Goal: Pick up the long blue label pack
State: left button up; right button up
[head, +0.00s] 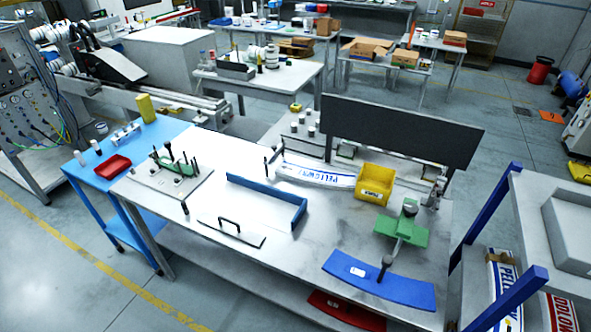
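A long, curved white pack with blue lettering (318,174) lies on the grey workbench (205,205), left of the yellow bin. Another white pack with blue lettering (503,287) stands in the rack at the right, partly hidden by a blue post. A curved solid blue plate (405,290) with a small white mark lies at the workbench's front right. I cannot tell whether it is a label pack. Neither of my grippers shows in the head view.
A dark upright panel (400,130) stands behind. A curved red piece (345,311) is below the front edge.

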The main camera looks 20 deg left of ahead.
aim_at(331, 180)
jog(key=u, duration=0.7)
jog(key=i, duration=0.75)
jog(key=u, duration=0.75)
